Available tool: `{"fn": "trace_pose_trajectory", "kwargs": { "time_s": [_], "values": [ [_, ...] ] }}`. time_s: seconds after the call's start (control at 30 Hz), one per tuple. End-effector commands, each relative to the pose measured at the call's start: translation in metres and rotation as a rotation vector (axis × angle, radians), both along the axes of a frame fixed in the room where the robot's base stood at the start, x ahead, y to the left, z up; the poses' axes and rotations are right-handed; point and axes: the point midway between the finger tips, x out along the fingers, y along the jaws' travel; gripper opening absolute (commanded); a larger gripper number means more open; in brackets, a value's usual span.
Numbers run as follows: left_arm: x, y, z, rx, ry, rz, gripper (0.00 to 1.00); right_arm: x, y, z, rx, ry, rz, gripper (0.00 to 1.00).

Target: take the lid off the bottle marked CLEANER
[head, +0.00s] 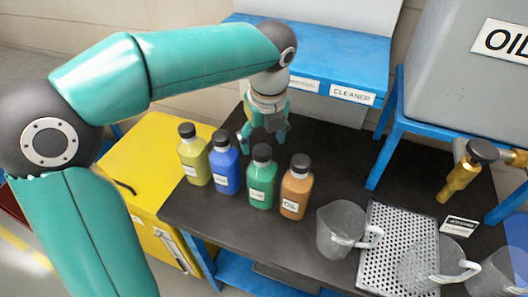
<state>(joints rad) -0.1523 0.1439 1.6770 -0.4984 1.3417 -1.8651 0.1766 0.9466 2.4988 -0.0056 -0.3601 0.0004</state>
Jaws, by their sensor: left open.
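Four capped bottles stand in a row on the black table. They are a yellow bottle (194,158), a blue bottle (225,166), a green bottle (261,180) and an orange bottle (296,190). All have dark lids. The orange one's label reads OIL; the other labels are too small to read, so I cannot tell which bottle is marked CLEANER. My left gripper (264,140) is open and empty, pointing down behind the blue and green bottles, apart from their lids. My right gripper is not in view.
A blue shelf (318,52) behind bears a CLEANER sign (352,95). Clear jugs (340,228) and a perforated tray (386,250) occupy the table's right side. A brass tap (459,178) hangs at right, below a grey OIL tank (462,60). A yellow cabinet (140,165) stands left.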

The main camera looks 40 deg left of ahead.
Motion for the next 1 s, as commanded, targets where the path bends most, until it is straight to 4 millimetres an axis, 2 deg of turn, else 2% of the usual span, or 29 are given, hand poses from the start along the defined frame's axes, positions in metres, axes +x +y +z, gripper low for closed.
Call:
{"fn": "trace_pose_trajectory", "kwargs": {
  "time_s": [0.1, 0.2, 0.43, 0.47, 0.7, 1.0],
  "values": [
    [0.0, 0.002, -0.017, 0.0, 0.004, 0.001, 0.72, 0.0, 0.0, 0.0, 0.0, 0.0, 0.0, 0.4],
    [0.001, 0.002, -0.025, 0.0, 0.002, 0.001, 0.72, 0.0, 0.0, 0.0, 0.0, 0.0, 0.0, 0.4],
    [0.001, 0.003, -0.027, -0.001, 0.0, 0.001, 0.72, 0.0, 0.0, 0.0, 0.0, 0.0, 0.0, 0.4],
    [0.001, 0.003, -0.027, -0.001, 0.0, 0.001, 0.71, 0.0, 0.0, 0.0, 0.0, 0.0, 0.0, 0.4],
    [0.001, 0.002, -0.027, -0.001, 0.001, 0.0, 0.31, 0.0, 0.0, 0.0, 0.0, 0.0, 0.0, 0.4],
    [0.002, 0.002, -0.026, -0.001, 0.0, 0.0, 0.28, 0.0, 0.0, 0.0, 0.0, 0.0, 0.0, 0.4]
  ]
}}
